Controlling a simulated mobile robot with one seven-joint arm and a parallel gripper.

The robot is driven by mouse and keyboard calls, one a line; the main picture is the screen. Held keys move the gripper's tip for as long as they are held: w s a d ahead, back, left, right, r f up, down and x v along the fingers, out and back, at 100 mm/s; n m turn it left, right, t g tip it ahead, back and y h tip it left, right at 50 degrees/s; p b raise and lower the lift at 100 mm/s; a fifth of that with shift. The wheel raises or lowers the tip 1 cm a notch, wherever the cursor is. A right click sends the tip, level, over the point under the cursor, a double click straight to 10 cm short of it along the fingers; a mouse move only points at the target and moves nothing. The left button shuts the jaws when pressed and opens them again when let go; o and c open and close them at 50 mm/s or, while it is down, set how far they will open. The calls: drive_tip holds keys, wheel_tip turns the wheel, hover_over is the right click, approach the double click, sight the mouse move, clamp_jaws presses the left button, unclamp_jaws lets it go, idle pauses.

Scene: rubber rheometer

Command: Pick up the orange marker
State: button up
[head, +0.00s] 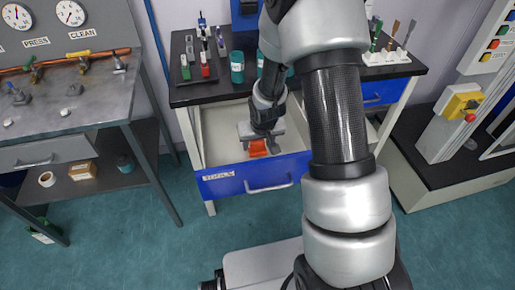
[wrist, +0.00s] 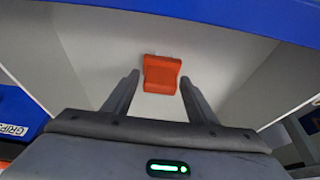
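The only loose orange thing I see, which I take as the orange marker (wrist: 161,74), is a short blocky piece with a ridged end. It lies on the pale floor of the open drawer (head: 221,133). In the head view the orange marker (head: 258,147) shows just below my gripper (head: 262,138), partly covered by it. In the wrist view my gripper (wrist: 159,80) is open, with one finger on each side of the marker's near end. The fingers look apart from it. I cannot tell the height gap.
The drawer's blue front (head: 250,177) and side walls surround my gripper closely. The black bench top (head: 215,90) above holds a tray of small tools (head: 195,72) and a green cylinder (head: 237,67). A metal bench (head: 75,110) stands left, a machine with a yellow switch box (head: 459,105) right.

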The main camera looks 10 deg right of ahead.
drive_tip(key=shift+r, duration=0.15)
clamp_jaws()
wheel_tip(320, 180, up, 10)
drive_tip(key=shift+f+p, duration=0.15)
drive_tip(key=shift+p, duration=0.95)
drive_tip(key=shift+c, duration=2.3)
unclamp_jaws()
drive_tip(key=shift+c, duration=0.9)
wheel_tip(320, 180, up, 12)
drive_tip(key=p, duration=0.9)
hover_over(258, 141)
